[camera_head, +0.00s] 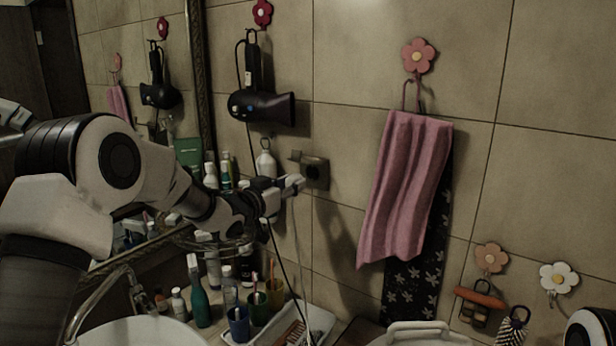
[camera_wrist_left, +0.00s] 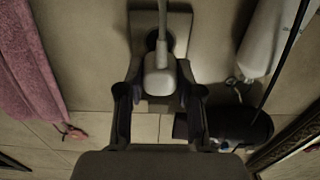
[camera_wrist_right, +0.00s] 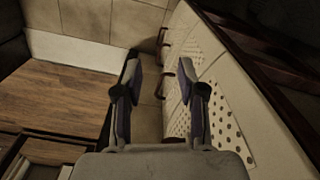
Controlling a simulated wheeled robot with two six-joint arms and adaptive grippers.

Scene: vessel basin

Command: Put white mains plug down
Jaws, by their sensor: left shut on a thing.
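The white mains plug (camera_head: 294,184) is in my left gripper (camera_head: 282,187), just in front of the dark wall socket (camera_head: 316,172). In the left wrist view the plug (camera_wrist_left: 160,78) lies between the fingers of the left gripper (camera_wrist_left: 160,92), with its white cable running up the picture. I cannot tell whether its pins touch the socket. In the head view a pale cable hangs down from the plug. My right gripper (camera_wrist_right: 160,70) is open and empty in the right wrist view; the head view does not show it.
A black hair dryer (camera_head: 260,106) hangs above the socket and a pink towel (camera_head: 404,185) hangs to its right. Below are a tray (camera_head: 320,322) with cups, several bottles (camera_head: 199,290) and a basin (camera_head: 140,332). A mirror (camera_head: 200,60) stands left.

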